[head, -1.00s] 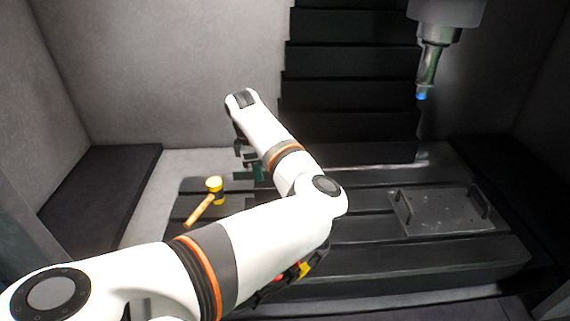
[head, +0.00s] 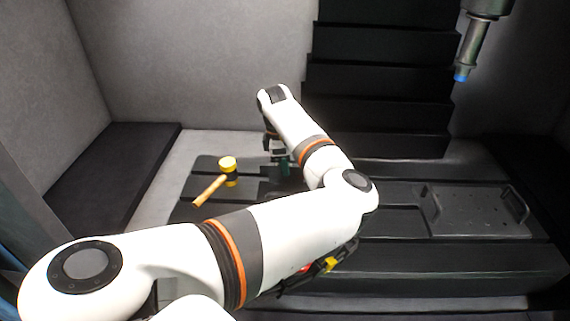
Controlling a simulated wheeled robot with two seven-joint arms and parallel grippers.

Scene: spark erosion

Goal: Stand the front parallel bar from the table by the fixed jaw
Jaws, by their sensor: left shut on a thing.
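My left arm reaches in from the lower left and crosses the middle of the head view. My left gripper (head: 271,143) points down at the far end of this arm, close to a dark green vise-like part (head: 283,162) on the black slotted table (head: 385,226). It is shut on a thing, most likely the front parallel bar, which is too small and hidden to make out. The fixed jaw cannot be told apart behind my arm. My right gripper is not in view.
A yellow-headed mallet (head: 211,190) lies at the table's left. A plate with two handles (head: 475,211) lies at the right. A spindle with a blue tip (head: 466,62) hangs at upper right. A red and yellow item (head: 331,263) shows below my arm.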

